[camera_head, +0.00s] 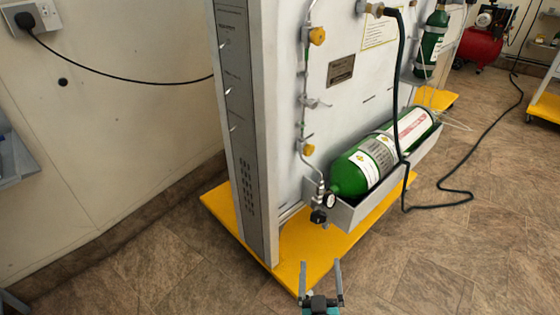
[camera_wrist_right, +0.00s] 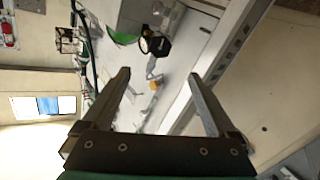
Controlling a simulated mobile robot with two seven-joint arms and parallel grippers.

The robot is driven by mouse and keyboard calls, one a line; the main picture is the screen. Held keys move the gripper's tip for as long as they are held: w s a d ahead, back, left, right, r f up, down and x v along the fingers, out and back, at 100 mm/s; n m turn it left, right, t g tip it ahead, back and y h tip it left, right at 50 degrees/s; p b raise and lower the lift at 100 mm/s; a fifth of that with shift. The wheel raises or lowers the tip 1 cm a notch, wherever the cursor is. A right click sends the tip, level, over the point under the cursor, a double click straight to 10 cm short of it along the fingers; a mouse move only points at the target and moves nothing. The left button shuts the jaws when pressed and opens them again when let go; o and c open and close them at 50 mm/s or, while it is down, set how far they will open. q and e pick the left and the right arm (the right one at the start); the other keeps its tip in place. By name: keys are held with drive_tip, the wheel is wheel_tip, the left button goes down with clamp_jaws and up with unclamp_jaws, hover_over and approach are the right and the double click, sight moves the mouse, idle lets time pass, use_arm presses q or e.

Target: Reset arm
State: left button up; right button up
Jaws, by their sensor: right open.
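My right gripper (camera_head: 320,272) is at the bottom centre of the head view, in front of the yellow base of the oxygen trainer. Its two fingers are apart with nothing between them. The right wrist view shows the same open fingers (camera_wrist_right: 160,95) with the trainer panel beyond them, apart from it. The grey trainer panel (camera_head: 341,110) stands upright on its yellow base (camera_head: 290,245). A green cylinder (camera_head: 385,155) lies in a grey tray on the panel, with a gauge and a black knob (camera_head: 319,216) at its near end. My left gripper is not in view.
A black hose (camera_head: 403,100) hangs from the panel and runs across the floor. A black cable (camera_head: 130,77) joins the wall plug to the panel. A red compressor (camera_head: 482,45) stands at the back right. The tiled floor at lower right (camera_head: 470,240) is mostly clear.

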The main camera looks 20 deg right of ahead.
drive_tip(key=shift+w, duration=0.1)
drive_tip(key=s+a+f+n+g+y, duration=0.35)
drive_tip(key=a+g+y, duration=0.25)
drive_tip(key=g+y, duration=0.2)
drive_tip(key=s+a+r+g, duration=0.3)
drive_tip(key=s+g, duration=0.2)
drive_tip(key=s, duration=0.6)
use_arm(q)
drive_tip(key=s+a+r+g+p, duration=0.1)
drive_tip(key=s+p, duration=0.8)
drive_tip(key=p, duration=0.4)
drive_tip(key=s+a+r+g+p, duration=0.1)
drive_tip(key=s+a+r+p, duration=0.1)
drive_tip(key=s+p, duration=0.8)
drive_tip(key=p, duration=0.4)
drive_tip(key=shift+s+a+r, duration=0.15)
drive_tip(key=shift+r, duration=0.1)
use_arm(e)
drive_tip(key=s+d+r+g, duration=0.1)
drive_tip(key=s, duration=0.8)
drive_tip(key=s+d+r+g, duration=0.1)
drive_tip(key=s+d+r, duration=0.1)
drive_tip(key=s, duration=0.8)
drive_tip(key=shift+d+n, duration=0.2)
drive_tip(key=shift+n, duration=0.25)
